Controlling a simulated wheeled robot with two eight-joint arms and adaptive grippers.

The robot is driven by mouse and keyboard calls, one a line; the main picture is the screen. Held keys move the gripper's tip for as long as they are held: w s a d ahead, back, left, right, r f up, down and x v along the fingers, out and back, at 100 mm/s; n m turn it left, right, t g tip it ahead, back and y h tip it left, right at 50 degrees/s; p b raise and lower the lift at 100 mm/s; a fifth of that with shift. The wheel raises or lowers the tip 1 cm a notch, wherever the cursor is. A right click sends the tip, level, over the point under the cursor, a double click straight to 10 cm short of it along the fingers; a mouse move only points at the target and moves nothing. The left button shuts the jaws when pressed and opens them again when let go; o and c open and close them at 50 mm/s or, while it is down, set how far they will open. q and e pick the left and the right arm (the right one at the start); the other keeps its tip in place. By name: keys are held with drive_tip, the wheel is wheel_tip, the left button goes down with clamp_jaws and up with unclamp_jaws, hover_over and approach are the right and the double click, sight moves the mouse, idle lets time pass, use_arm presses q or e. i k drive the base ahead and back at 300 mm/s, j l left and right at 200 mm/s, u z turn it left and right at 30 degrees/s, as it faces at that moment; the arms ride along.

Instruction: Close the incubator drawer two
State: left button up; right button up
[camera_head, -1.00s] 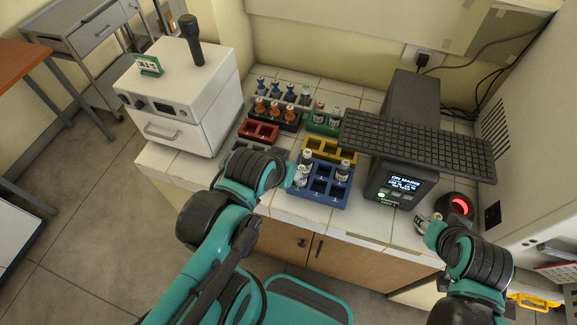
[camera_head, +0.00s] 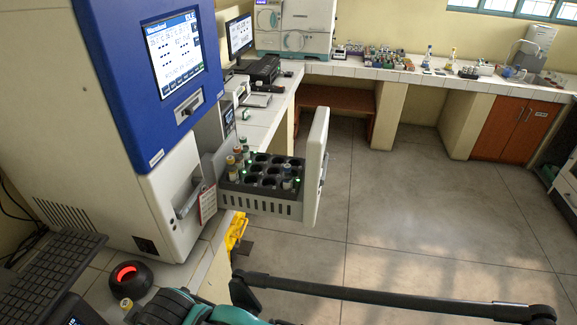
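The incubator (camera_head: 130,70) is a tall blue and white cabinet with a screen at the left. One drawer is pulled out to the right; its white front panel (camera_head: 316,165) stands well away from the cabinet and has a handle on its outer face. A black rack (camera_head: 262,180) with several vials sits in the drawer. No drawer number is readable. My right gripper (camera_head: 128,307) is at the bottom left, near the glowing red device and far from the drawer. Its fingers are mostly hidden, so its opening cannot be told. My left gripper is out of view.
A keyboard (camera_head: 45,280) and a round black device with a red glow (camera_head: 127,274) are on the near counter. A red and white tag (camera_head: 207,203) hangs beside the drawer. Open floor (camera_head: 430,200) lies right of the drawer.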

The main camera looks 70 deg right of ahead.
sight(258, 190)
drive_tip(key=k+l+z, duration=0.2)
drive_tip(key=z, duration=0.2)
drive_tip(key=k+l+z, duration=0.25)
drive_tip(key=z, duration=1.65)
drive_tip(key=i+l, duration=0.2)
drive_tip(key=i, duration=0.2)
drive_tip(key=i+l+u, duration=0.1)
drive_tip(key=i+l, duration=0.15)
drive_tip(key=i, duration=0.15)
